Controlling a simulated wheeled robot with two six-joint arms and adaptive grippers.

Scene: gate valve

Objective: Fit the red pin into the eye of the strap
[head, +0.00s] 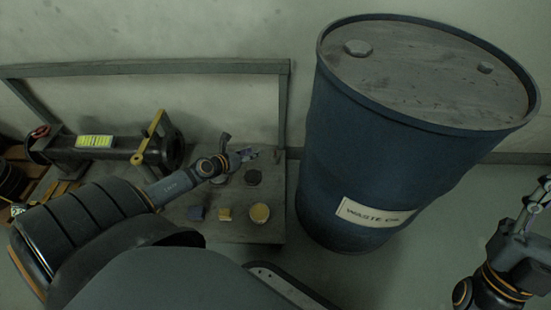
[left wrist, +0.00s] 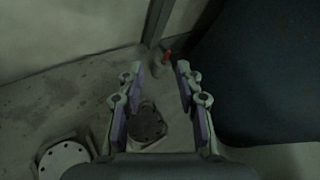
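A small red piece (left wrist: 168,57), probably the red pin, shows in the left wrist view beyond my fingertips, beside a grey object by the frame post. I cannot make it out in the head view. My left gripper (head: 246,156) reaches over the bench; in the left wrist view (left wrist: 159,70) its fingers are spread with nothing between the tips. A yellow bar (head: 150,138) stands across the dark pipe at the left; I cannot tell whether it is the strap, and no eye is clear. My right gripper (head: 533,205) is at the right edge, its fingers unclear.
A metal frame (head: 150,67) stands behind. A large blue drum (head: 370,150) stands close on the right.

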